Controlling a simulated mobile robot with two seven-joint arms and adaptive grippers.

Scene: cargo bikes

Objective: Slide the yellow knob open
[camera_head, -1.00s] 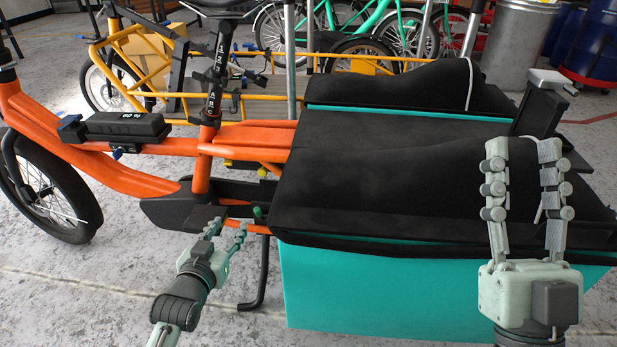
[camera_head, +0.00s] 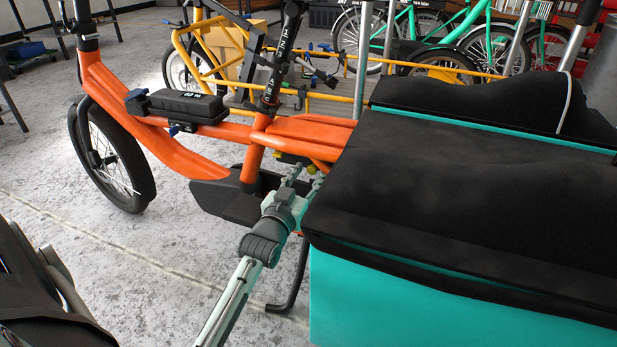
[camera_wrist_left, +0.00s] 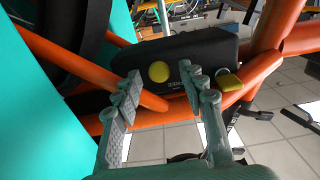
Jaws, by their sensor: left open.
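A second yellow piece (camera_wrist_left: 229,82), more like a tab, is to the right at the box's lower edge. In the left wrist view my left gripper (camera_wrist_left: 162,90) is open and empty. Its fingers are on either side of the knob in the picture, and I see no contact. In the head view my left gripper (camera_head: 304,179) is beside the teal cargo box, below the frame, with its fingertips partly hard to make out. My right gripper is out of view.
The teal cargo box (camera_head: 400,304) with its black cover (camera_head: 470,195) stands close to the right of my left arm. The orange frame (camera_head: 150,125) runs above and left. An orange tube (camera_wrist_left: 80,65) crosses near the left finger.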

